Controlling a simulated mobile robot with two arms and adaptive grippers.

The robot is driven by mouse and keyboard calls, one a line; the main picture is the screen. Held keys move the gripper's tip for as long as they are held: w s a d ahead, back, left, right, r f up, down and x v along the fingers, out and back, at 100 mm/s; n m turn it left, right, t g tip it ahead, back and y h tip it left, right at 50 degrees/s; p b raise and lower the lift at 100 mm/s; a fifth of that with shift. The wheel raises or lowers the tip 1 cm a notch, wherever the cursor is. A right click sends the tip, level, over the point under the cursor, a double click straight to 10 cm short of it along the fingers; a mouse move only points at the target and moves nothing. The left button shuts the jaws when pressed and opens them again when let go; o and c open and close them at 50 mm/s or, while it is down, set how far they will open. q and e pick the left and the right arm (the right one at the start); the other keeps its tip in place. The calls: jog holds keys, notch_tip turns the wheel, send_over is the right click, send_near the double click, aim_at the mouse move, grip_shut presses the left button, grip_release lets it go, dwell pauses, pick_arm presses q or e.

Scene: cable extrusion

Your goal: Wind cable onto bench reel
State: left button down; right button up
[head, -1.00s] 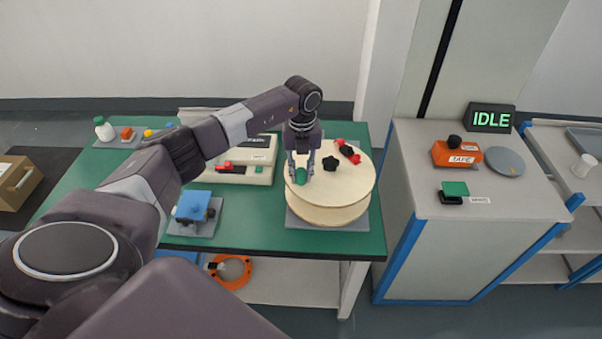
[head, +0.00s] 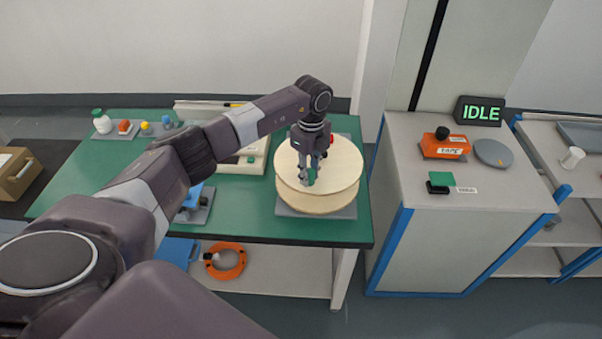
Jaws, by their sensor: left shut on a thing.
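The bench reel (head: 340,172) is a pale round drum lying flat on a grey base plate (head: 290,208) at the right end of the green bench. My left gripper (head: 311,180) reaches down over the reel's top face and is shut on a green crank knob (head: 311,175) near the front of that face. A red part (head: 331,140) shows at the reel's back edge, mostly behind the gripper. The reel's middle is hidden by the gripper. I see no cable on the reel's side. My right gripper is not in view.
The green bench (head: 110,185) holds a pale device (head: 255,160) and a blue fixture (head: 193,203), partly behind my arm. An orange ring (head: 228,262) lies on the shelf below. At right, a cabinet carries an orange tape dispenser (head: 444,147) and the IDLE sign (head: 481,112).

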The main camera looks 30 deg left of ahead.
pick_arm(q)
jog(key=shift+w+d+r+n, duration=0.15)
jog(key=shift+d+n, duration=0.1)
jog(key=shift+n, duration=0.05)
jog(key=c, duration=1.7)
grip_release()
notch_tip(320, 180, up, 12)
